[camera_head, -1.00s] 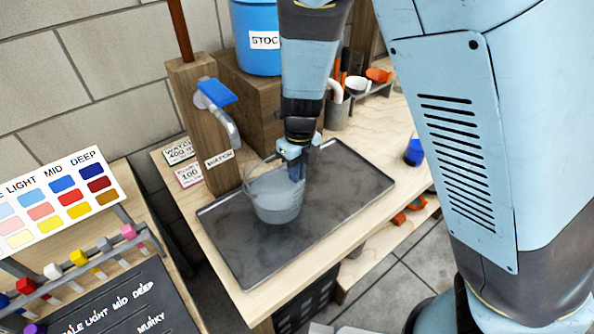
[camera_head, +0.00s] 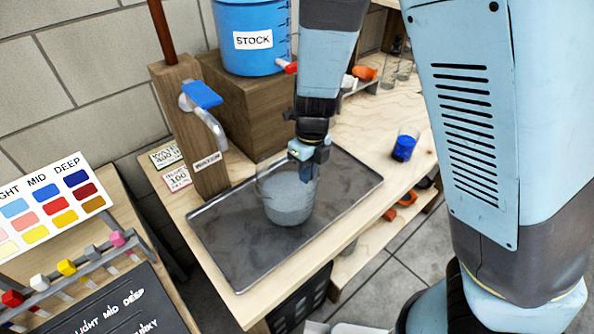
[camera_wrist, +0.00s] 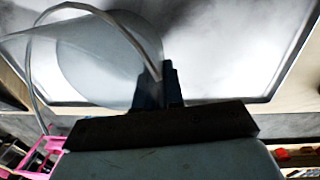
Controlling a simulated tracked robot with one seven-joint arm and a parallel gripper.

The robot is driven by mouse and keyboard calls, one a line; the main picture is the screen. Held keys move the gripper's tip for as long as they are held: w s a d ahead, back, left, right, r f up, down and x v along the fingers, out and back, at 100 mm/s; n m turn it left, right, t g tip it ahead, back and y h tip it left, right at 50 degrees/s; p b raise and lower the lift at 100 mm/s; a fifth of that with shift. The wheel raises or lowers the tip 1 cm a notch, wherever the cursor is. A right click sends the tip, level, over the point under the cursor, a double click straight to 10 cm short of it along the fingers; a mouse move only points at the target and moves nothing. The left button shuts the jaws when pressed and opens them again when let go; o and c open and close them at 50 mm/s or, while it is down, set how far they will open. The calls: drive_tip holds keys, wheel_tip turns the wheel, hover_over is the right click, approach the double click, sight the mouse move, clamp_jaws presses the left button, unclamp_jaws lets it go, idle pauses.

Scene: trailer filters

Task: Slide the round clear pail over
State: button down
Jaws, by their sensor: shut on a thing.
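The round clear pail (camera_head: 286,203) stands upright on the dark metal tray (camera_head: 237,256) in the head view, with greyish liquid inside. My gripper (camera_head: 305,176) reaches down from above and is shut on the pail's right side, at its rim or wall. In the wrist view my gripper (camera_wrist: 158,88) overlaps the edge of the clear pail (camera_wrist: 95,62), and the thin curved handle arcs beside it. The exact contact of the fingers is partly hidden by the wrist.
The wooden post with the blue-lever water tap (camera_head: 204,97) stands behind and left of the pail. A blue STOCK bucket (camera_head: 251,60) sits on a wooden block. A glass with blue liquid (camera_head: 403,148) stands right of the tray. The front and right parts of the tray are clear.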

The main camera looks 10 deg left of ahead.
drive_tip(key=shift+w+d, duration=0.15)
drive_tip(key=shift+d, duration=0.7)
drive_tip(key=c, duration=1.2)
unclamp_jaws()
drive_tip(key=shift+r, duration=0.1)
